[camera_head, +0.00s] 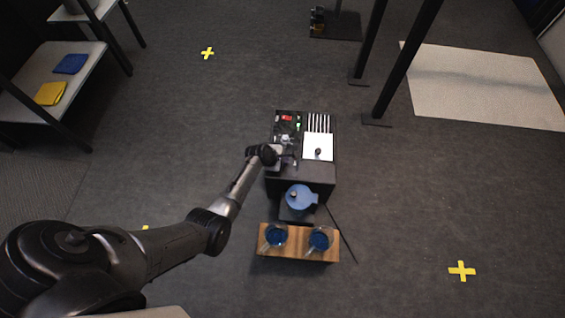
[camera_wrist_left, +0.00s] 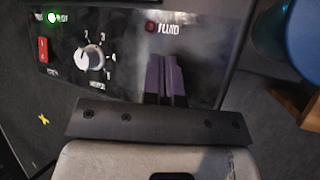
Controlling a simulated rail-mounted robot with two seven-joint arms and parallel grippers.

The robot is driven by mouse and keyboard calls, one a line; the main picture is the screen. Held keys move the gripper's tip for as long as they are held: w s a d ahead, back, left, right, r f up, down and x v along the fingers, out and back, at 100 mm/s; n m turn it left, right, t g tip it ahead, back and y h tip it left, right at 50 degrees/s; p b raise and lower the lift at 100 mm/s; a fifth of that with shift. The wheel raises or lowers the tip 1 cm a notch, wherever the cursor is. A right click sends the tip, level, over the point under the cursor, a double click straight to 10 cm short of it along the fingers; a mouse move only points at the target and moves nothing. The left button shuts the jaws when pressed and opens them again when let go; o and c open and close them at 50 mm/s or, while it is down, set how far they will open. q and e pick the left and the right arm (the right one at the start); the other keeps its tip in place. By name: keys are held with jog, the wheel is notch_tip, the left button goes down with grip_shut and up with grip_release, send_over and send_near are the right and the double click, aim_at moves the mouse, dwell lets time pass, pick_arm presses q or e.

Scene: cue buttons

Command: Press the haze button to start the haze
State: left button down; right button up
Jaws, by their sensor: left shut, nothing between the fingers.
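The black haze machine (camera_head: 300,185) stands mid-view in the head view, its control panel on its top left. The wrist view shows this panel (camera_wrist_left: 120,20) close up, with a white numbered knob (camera_wrist_left: 89,58), a red switch (camera_wrist_left: 43,50), a lit green light (camera_wrist_left: 52,17) and a dark red FLUID light (camera_wrist_left: 150,27). My left gripper (camera_head: 289,160) is over the panel; in the wrist view its purple fingers (camera_wrist_left: 166,72) are shut and empty, just below the FLUID label. I cannot make out the haze button; the fingers hide part of the panel. Contact is unclear.
A blue round-topped container (camera_head: 299,197) stands at the machine's near end. A wooden board (camera_head: 290,255) with two glass vessels of blue liquid lies in front. Black posts (camera_head: 405,65) stand beyond to the right. A shelf (camera_head: 45,105) with folded cloths is at left.

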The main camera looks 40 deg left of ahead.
pick_arm(q)
jog(key=shift+f, duration=0.35)
dwell(0.3)
dwell(0.4)
jog(key=shift+r+p, duration=0.9)
jog(key=shift+p, duration=0.05)
notch_tip(320, 180, up, 5)
jog(key=p, duration=0.5)
jog(key=shift+p, duration=0.35)
dwell(0.5)
